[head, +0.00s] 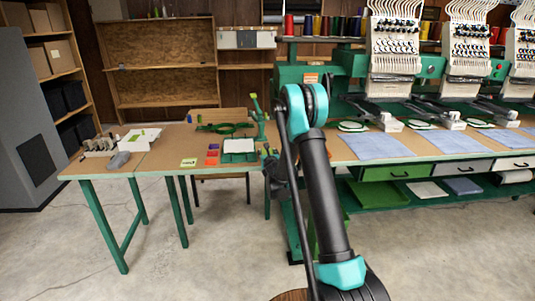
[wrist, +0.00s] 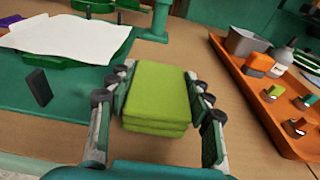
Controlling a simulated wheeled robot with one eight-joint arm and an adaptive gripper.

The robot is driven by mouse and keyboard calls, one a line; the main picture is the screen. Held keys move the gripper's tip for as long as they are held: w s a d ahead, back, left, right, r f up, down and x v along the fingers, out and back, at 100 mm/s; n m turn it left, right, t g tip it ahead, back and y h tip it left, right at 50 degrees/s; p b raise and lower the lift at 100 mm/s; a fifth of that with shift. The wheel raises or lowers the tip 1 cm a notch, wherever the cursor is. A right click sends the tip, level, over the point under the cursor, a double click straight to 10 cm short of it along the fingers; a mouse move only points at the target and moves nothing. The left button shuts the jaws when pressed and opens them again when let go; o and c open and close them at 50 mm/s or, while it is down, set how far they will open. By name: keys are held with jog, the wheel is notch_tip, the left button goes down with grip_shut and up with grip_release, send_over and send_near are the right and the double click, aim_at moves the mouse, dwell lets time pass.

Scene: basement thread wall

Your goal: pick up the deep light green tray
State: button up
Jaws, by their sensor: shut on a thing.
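In the wrist view, my gripper (wrist: 160,72) is shut on a light green, block-like thing (wrist: 158,88). The thing has a flat top and layered front edges, more like a folded stack than an open tray. A finger lies along its left side and another along its right side. It is over or on the brown tabletop; I cannot tell whether it is lifted. In the head view my arm hides this thing and most of my gripper.
An orange tray (wrist: 262,112) with several small items is close on the right. A dark green mat (wrist: 60,95) with a white cloth (wrist: 68,36) and a small black block (wrist: 38,86) lies left. In the head view, embroidery machines (head: 395,45) stand right.

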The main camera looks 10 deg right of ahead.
jog(key=o, duration=1)
jog(key=shift+o, duration=0.2)
